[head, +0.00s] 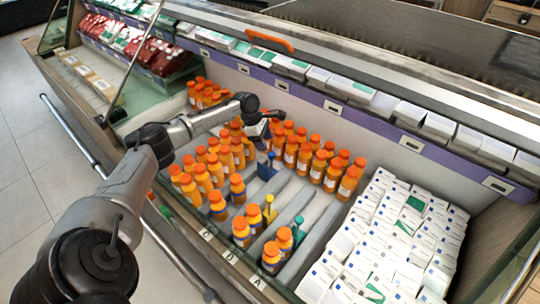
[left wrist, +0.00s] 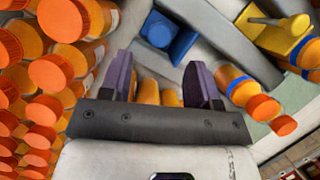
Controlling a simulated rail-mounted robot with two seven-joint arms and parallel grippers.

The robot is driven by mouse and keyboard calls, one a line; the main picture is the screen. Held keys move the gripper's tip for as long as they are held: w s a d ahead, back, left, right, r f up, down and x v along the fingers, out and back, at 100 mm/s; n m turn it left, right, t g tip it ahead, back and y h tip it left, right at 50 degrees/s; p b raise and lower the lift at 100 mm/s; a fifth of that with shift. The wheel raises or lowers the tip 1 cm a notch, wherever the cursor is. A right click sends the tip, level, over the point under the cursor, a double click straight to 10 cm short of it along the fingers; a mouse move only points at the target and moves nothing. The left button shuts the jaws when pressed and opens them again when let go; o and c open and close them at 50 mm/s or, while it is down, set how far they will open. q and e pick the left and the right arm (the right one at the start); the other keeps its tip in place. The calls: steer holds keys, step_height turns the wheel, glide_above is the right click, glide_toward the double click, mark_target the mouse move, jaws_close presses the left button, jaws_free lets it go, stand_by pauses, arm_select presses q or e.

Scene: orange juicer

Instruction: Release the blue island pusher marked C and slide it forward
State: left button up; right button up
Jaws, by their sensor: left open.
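The blue pusher (head: 267,168) stands in a grey lane among the orange-capped bottles in the freezer chest. It also shows in the left wrist view (left wrist: 168,36), at top centre beyond my fingertips. My left gripper (head: 262,132) is above the bottles, behind the blue pusher in the head view. In the left wrist view its two purple fingers (left wrist: 162,70) are apart, with no pusher between them; the blue pusher looks apart from them. Orange bottles (left wrist: 158,95) show through the gap. A letter C label (head: 205,235) is on the front edge. My right gripper is out of view.
A yellow pusher (head: 268,209) and a green pusher (head: 298,226) stand in neighbouring lanes. Bottles crowd both sides of my left gripper. White cartons (head: 385,240) fill the right side. A purple-fronted shelf (head: 333,107) runs behind. Some grey lane floor (head: 297,195) is bare.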

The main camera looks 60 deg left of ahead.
mark_target(271, 153)
arm_select(q)
steer(key=b+x, duration=0.1)
steer(key=x, duration=0.3)
steer(key=shift+a+f, duration=0.1)
steer(key=shift+b+x, duration=0.5)
steer(key=shift+x, duration=0.3)
steer(key=shift+c, duration=0.3)
steer(key=c, duration=0.9)
jaws_close()
